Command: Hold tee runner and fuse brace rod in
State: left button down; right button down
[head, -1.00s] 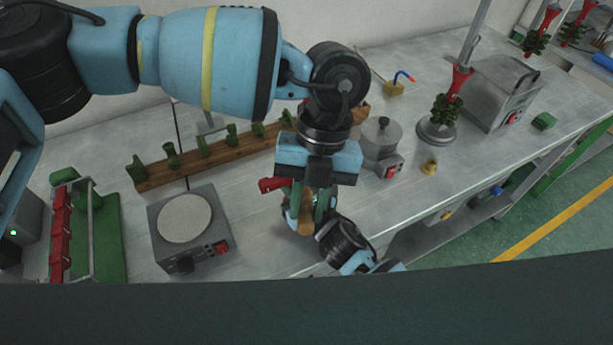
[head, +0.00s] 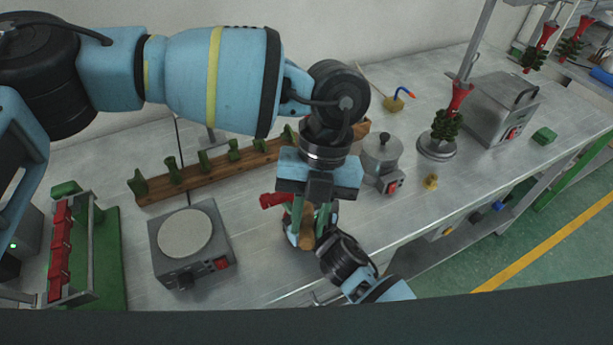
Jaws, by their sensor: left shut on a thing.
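My left gripper (head: 311,218) points down near the bench's front edge. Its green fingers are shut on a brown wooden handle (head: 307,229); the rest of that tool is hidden. A red piece, perhaps the tee runner (head: 274,200), sticks out to the left behind the left gripper. What supports it is hidden. My right arm comes up from the lower right, and its gripper (head: 300,236) is mostly hidden behind the left one, so its jaws cannot be made out. I cannot pick out the brace rod or see whether anything touches the red piece.
A wooden rack (head: 215,170) with several green pieces runs along the back. A hotplate (head: 190,245) stands at left, beside a green tray (head: 105,275) with red pieces. A lidded pot (head: 382,158), small yellow piece (head: 431,182) and wax tree stand (head: 437,147) are at right.

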aim_at(306, 241)
pick_arm(q)
jog(key=shift+w+f, duration=0.2)
jog(key=shift+w, duration=0.4)
dwell(3.1)
jog(key=shift+s, duration=0.1)
jog(key=shift+s+a+r, duration=0.1)
jog(key=shift+s+r, duration=1.6)
jog(key=shift+s, duration=0.15)
jog(key=shift+r, duration=2)
pick_arm(e)
jog(key=c, duration=1.1)
grip_release()
jog(key=shift+c, duration=0.2)
jog(key=v, duration=1.2)
